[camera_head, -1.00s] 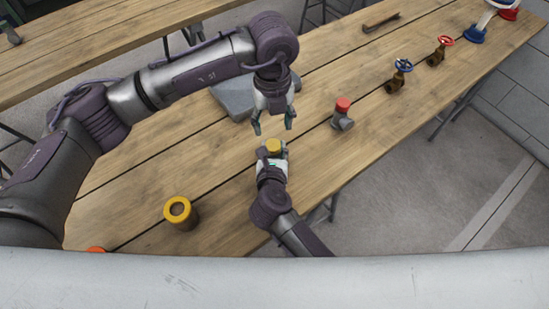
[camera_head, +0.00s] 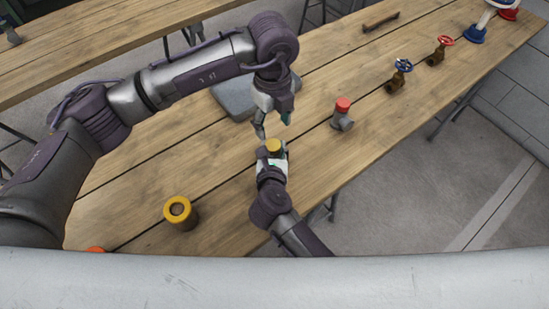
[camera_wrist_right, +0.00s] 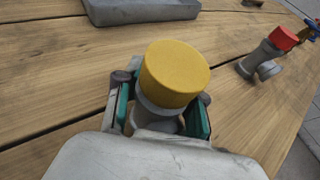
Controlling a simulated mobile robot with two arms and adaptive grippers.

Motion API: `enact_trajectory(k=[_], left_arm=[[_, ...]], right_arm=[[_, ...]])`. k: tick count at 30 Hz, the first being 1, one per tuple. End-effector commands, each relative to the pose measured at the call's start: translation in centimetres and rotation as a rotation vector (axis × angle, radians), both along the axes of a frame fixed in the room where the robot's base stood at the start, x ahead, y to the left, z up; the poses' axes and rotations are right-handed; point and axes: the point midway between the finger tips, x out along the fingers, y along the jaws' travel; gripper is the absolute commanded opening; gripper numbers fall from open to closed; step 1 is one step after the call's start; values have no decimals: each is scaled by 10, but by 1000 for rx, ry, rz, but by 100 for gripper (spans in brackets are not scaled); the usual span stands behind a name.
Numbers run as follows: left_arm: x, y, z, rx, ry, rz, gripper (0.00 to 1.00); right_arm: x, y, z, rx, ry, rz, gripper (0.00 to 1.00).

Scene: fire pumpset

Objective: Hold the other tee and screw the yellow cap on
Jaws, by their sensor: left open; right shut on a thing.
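The yellow cap (camera_head: 273,145) sits on top of a grey tee (camera_wrist_right: 158,118), which is mostly hidden in the head view. In the right wrist view the yellow cap (camera_wrist_right: 176,72) covers the tee's upper end; I cannot tell how tightly it sits. My right gripper (camera_wrist_right: 160,115) is shut around the tee below the cap, one finger on each side. My left gripper (camera_head: 274,127) points down just above the yellow cap, open and empty, apart from it. Another grey tee (camera_head: 343,122) with a red cap (camera_head: 343,104) stands to the right on the table.
The wooden table (camera_head: 220,160) runs diagonally. A grey block (camera_head: 235,98) lies behind my left gripper. A yellow-rimmed cylinder (camera_head: 178,211) stands front left. Valves with a blue wheel (camera_head: 403,65) and a red wheel (camera_head: 445,41) stand farther right. A brown bar-shaped object (camera_head: 381,21) lies at the back.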

Motion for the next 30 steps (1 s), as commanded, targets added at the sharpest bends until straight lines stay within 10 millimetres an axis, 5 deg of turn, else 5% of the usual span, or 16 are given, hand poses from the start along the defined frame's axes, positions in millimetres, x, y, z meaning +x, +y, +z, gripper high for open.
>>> enact_trajectory(k=[12,26,30], left_arm=[[0,0,-61,2,3,1,59],[0,0,-75,1,1,0,59],[0,0,-75,1,1,0,41]], right_arm=[[0,0,0,0,0,0,0],[0,0,0,0,0,1,0],[0,0,0,0,0,1,0]])
